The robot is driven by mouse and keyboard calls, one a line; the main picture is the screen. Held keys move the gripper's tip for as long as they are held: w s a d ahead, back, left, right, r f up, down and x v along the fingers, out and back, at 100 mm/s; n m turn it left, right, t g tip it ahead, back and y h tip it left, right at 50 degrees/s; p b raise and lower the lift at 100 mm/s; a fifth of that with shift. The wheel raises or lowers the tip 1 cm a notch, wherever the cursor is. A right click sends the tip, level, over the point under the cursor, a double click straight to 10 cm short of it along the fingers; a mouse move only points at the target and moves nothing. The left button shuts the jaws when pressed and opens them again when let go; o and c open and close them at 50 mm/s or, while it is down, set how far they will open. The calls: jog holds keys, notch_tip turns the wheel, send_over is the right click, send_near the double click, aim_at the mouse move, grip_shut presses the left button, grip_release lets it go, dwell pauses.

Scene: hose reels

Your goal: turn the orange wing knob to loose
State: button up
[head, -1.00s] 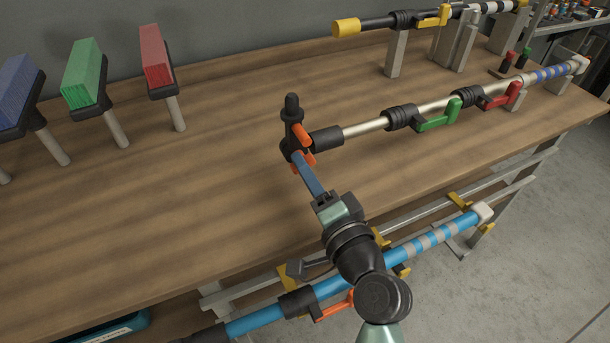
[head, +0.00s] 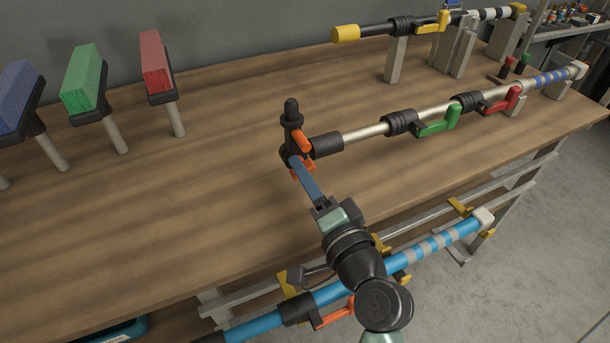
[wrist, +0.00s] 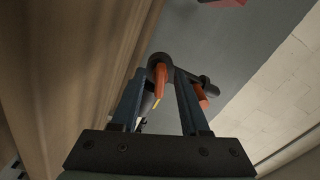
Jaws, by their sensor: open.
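A black fitting (head: 292,122) sits at the left end of a metal pole over the workbench, with orange parts on it. An orange wing (head: 302,141) shows on its right side, and another orange piece (head: 302,170) shows lower, by my fingertips. My gripper (head: 293,160) reaches the fitting from the front and below; its blue fingers overlap the fitting's lower part. In the wrist view my gripper (wrist: 160,76) is open, with an orange wing (wrist: 160,76) between its fingers. A second orange piece (wrist: 201,96) lies outside the right finger. I cannot tell whether either finger touches the knob.
The metal pole (head: 365,131) carries a green lever (head: 440,122) and a red lever (head: 503,102) to the right. Blue, green and red blocks on posts stand at the left. A blue pole (head: 410,253) runs below the bench front near my arm. The bench middle is clear.

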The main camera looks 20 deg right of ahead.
jog(key=s+b, duration=0.1)
jog(key=s, duration=1.2)
jog(key=shift+d, duration=0.2)
jog(key=w+a+r+n+t, duration=0.1)
jog(key=w+a+r+n, duration=0.2)
jog(key=r, duration=0.4)
jog(key=w+a+r+n+t, duration=0.2)
jog(key=w+a+r+n, duration=0.1)
jog(key=r, duration=0.4)
jog(key=w+a+r+n+t, duration=0.1)
jog(key=w+a+r+n, duration=0.2)
jog(key=r, duration=0.5)
jog(key=s+a+r+n+t, duration=0.2)
jog(key=a+r, duration=0.1)
jog(key=r, duration=0.4)
jog(key=s+a+r+n+t, duration=0.1)
jog(key=s+a+r+t, duration=0.15)
jog(key=r, duration=0.45)
jog(key=s+a+r+n+t, duration=0.1)
jog(key=s+a+r+n, duration=0.15)
jog(key=r, duration=0.45)
notch_tip(320, 180, up, 17)
jog(key=p, duration=1.8)
jog(key=shift+d+m+h, duration=0.3)
jog(key=shift+d+m, duration=0.05)
jog(key=shift+m, duration=0.1)
